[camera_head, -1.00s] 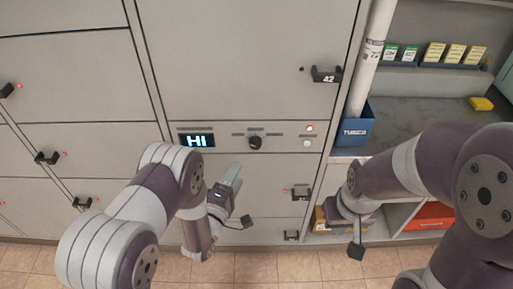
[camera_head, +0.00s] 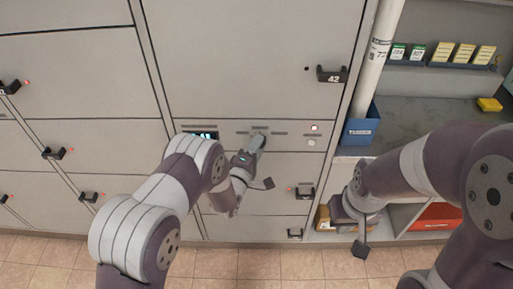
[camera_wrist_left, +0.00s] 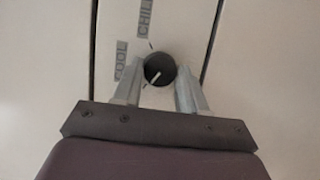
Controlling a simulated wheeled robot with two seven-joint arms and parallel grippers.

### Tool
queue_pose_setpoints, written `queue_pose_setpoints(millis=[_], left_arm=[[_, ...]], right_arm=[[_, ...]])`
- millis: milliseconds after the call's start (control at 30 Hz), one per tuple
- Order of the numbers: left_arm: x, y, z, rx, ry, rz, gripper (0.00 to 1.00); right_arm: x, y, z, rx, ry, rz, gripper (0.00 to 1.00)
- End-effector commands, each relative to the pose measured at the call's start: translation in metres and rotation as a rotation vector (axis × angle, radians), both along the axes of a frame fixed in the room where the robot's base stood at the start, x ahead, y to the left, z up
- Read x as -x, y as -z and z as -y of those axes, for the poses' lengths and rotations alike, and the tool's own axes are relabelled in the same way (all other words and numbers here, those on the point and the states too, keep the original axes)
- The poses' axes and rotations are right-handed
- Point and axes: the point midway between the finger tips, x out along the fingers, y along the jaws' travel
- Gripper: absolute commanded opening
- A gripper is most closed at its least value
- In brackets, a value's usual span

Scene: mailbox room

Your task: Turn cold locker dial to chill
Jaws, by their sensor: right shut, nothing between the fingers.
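The cold locker dial (camera_wrist_left: 160,70) is a round black knob with a white pointer line, facing lower left in the left wrist view. The labels COOL (camera_wrist_left: 121,60) and CHILL (camera_wrist_left: 146,18) are printed beside it. My left gripper (camera_wrist_left: 158,75) has its two grey fingers on either side of the dial; whether they press on it is unclear. In the head view the left gripper (camera_head: 257,142) covers the dial. The lit display (camera_head: 203,135) is partly hidden by my left arm. My right gripper (camera_head: 352,207) is shut and empty, low before the shelf.
Locker doors with black handles, such as handle 42 (camera_head: 331,74), surround the panel. A blue bin (camera_head: 360,130) and shelf (camera_head: 425,105) stand to the right.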

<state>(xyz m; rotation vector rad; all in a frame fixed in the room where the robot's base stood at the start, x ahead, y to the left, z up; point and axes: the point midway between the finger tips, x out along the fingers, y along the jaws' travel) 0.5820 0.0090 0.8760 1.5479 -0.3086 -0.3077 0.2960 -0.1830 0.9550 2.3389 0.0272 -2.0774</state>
Motion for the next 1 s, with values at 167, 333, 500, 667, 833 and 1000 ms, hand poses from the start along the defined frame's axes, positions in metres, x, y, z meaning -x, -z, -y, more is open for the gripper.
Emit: queue_pose_setpoints(millis=[167, 333, 500, 667, 833, 1000], left_arm=[[0.0, 0.0, 0.0, -0.004, 0.0, -0.001, 0.11], [0.0, -0.001, 0.0, -0.036, 0.0, 0.0, 0.11], [0.0, -0.002, 0.0, -0.122, 0.0, 0.0, 0.11], [0.0, -0.005, 0.0, -0.252, 0.0, 0.001, 0.11], [0.0, -0.005, 0.001, -0.414, 0.001, -0.001, 0.11], [0.0, -0.006, 0.002, -0.576, 0.001, 0.0, 0.11]], right_arm=[[0.0, 0.0, 0.0, 0.0, 0.0, 0.0, 0.0], [0.0, -0.001, 0.0, 0.0, 0.0, 0.0, 0.0], [0.0, -0.004, 0.0, 0.0, 0.0, 0.0, 0.0], [0.0, -0.008, 0.0, 0.0, 0.0, 0.0, 0.0], [0.0, -0.011, 0.0, 0.0, 0.0, 0.0, 0.0], [0.0, -0.013, 0.0, 0.0, 0.0, 0.0, 0.0]])
